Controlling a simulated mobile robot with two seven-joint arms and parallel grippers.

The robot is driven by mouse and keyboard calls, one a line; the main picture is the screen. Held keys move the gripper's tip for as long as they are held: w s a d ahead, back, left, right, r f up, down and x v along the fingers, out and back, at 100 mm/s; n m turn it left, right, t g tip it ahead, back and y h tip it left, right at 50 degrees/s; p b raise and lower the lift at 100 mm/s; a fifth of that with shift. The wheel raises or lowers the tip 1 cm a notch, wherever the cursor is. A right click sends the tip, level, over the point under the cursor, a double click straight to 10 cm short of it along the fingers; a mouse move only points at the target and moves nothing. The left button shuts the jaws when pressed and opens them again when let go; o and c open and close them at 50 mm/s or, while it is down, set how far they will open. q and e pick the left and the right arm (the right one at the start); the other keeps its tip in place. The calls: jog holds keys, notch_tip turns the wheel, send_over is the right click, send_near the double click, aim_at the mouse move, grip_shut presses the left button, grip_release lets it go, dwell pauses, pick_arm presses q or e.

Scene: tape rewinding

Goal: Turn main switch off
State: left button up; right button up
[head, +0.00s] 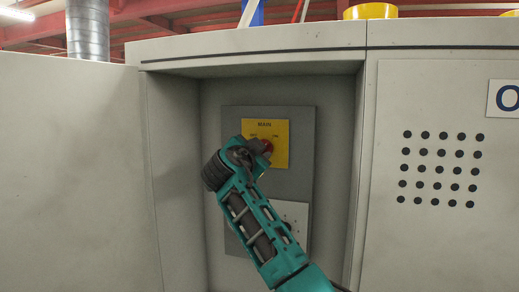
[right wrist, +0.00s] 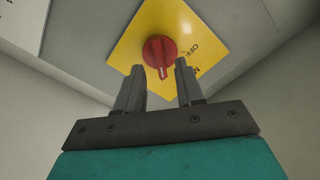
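The main switch is a red rotary knob (head: 267,146) on a yellow plate (head: 280,132), fixed to a grey panel in a cabinet recess. In the right wrist view the red knob (right wrist: 160,52) sits on the yellow plate (right wrist: 190,25), where "OFF" can be read to the right of the knob. My right gripper (right wrist: 160,72) is open, its two fingers on either side of the knob's lower end; contact cannot be told. In the head view my right gripper (head: 262,152) partly covers the knob and the plate. My left gripper is not in view.
The recess side walls (head: 175,170) stand close around my right arm. Below the switch is a white plate (head: 292,215), partly hidden by the arm. A cabinet door with round holes (head: 440,220) is on the right, and a plain grey panel (head: 70,180) is on the left.

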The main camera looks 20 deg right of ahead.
jog(key=shift+x, duration=1.15)
grip_shut()
